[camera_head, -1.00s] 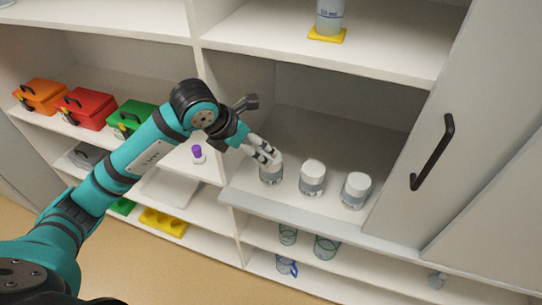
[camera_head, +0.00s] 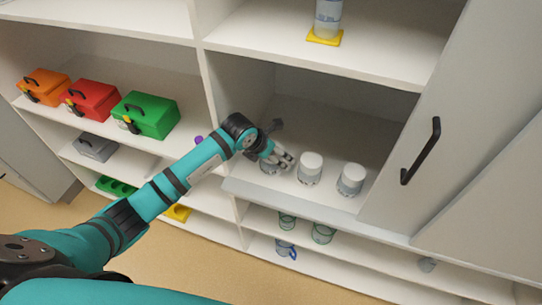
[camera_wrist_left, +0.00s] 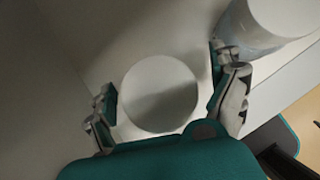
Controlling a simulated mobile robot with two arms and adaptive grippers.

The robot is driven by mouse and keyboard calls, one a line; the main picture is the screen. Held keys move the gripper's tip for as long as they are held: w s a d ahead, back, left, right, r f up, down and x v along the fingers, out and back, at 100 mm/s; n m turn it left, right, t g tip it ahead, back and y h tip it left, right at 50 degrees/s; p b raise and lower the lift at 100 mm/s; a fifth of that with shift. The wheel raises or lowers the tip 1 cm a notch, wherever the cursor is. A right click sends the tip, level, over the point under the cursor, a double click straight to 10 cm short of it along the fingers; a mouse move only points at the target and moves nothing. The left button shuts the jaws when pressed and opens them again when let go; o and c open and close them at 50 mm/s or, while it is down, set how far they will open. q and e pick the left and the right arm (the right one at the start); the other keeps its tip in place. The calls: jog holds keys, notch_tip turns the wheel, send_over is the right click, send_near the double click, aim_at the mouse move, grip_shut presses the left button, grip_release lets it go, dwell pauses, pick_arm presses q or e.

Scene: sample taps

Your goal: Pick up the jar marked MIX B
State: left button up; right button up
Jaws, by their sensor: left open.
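Three jars with white lids and grey bands stand in a row in the open cupboard compartment: a left jar (camera_head: 267,168), a middle jar (camera_head: 310,167) and a right jar (camera_head: 351,179). No MIX B marking is readable on any of them. My left gripper (camera_head: 281,159) is open at the left jar and partly hides it. In the left wrist view, a round white lid (camera_wrist_left: 160,93) lies between the spread fingers, with gaps visible beside it. Another jar (camera_wrist_left: 264,30) shows just beyond the right-hand finger. My right gripper is out of view.
The compartment has a side wall on the left and a grey door with a black handle (camera_head: 421,152) on the right. A shelf with a bottle (camera_head: 328,18) is above. Glass beakers (camera_head: 323,234) stand below. Green, red and orange boxes (camera_head: 148,115) stand on the left shelf.

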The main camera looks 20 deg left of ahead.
pick_arm(q)
jog(key=shift+x, duration=1.15)
jog(key=c, duration=1.3)
jog(key=shift+c, duration=0.2)
